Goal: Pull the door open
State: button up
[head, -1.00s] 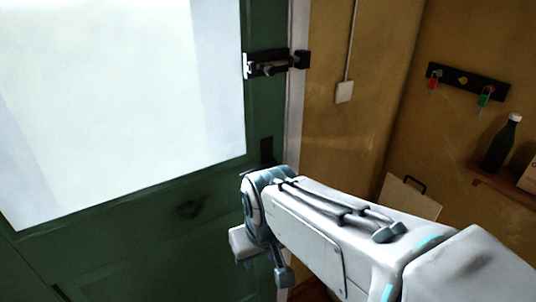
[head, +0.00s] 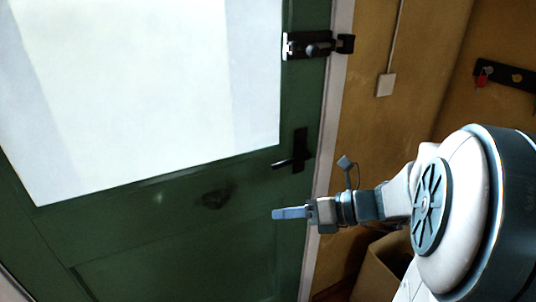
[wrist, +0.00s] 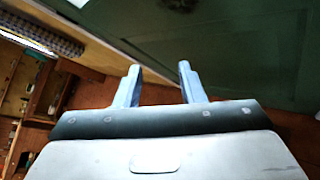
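The green door (head: 180,235) with a large pale window pane fills the left of the head view and looks closed in its frame. Its dark lever handle (head: 292,162) sits near the right edge, on a dark plate. A bolt latch (head: 315,45) is mounted higher, across the door edge and frame. My gripper (head: 275,213) is below the handle, apart from it, pointing left across the door. In the wrist view my gripper (wrist: 160,75) has its two blue fingers spread with nothing between them. The door panel (wrist: 230,45) shows beyond them; the handle is not in that view.
A white door frame (head: 325,150) and yellow wall stand right of the door. A wall switch (head: 386,85) and a hook rack (head: 505,75) are on the walls. An open box (head: 385,265) sits low behind my arm. Shelving (wrist: 30,90) shows left in the wrist view.

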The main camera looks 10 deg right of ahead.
aim_at(289, 164)
jog(key=w+d+r+m+t+b, duration=0.1)
jog(key=w+d+m+t+b, duration=0.1)
jog(key=w+d+m+t, duration=0.75)
jog(key=w+a+m, duration=0.1)
jog(key=w+a, duration=0.1)
jog(key=w+a+m+g, duration=0.1)
jog(key=w+a, duration=0.2)
jog(key=w+a+m, duration=0.1)
jog(key=w+a, duration=0.1)
jog(key=a, duration=0.1)
jog(key=shift+w+a+r+g+h, duration=0.2)
jog(key=shift+w+r+g+h, duration=0.1)
jog(key=shift+w, duration=0.1)
grip_shut()
